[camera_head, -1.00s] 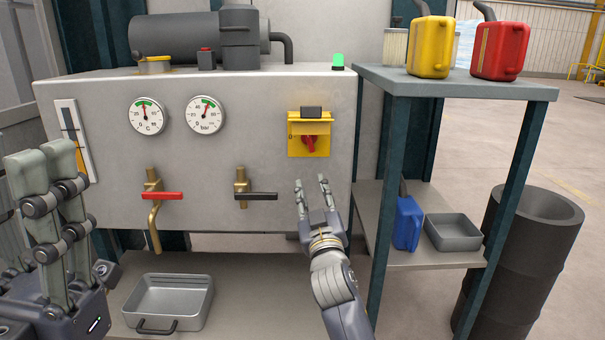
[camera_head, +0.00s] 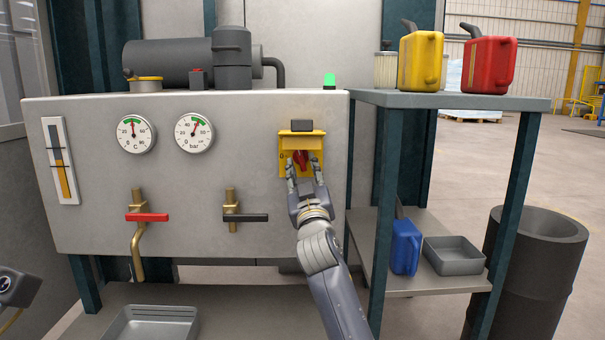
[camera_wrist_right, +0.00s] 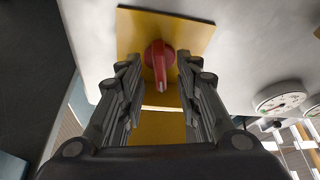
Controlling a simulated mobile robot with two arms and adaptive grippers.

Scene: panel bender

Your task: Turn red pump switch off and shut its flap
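The red pump switch (camera_head: 301,160) sits on a yellow plate (camera_head: 286,143) on the grey panel's right part. In the right wrist view the red knob (camera_wrist_right: 158,66) shows with its handle pointing toward my gripper. The flap (camera_head: 302,126) above the switch is raised, with a dark block on top. My right gripper (camera_head: 304,172) is just below and in front of the switch. Its fingers (camera_wrist_right: 158,75) are open, one on each side of the knob; whether they touch it I cannot tell.
A red-handled valve (camera_head: 147,217) and a black-handled valve (camera_head: 245,217) stick out left of my right arm. A shelf (camera_head: 450,101) with yellow and red cans stands on the right. A metal tray (camera_head: 150,325) lies below the panel.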

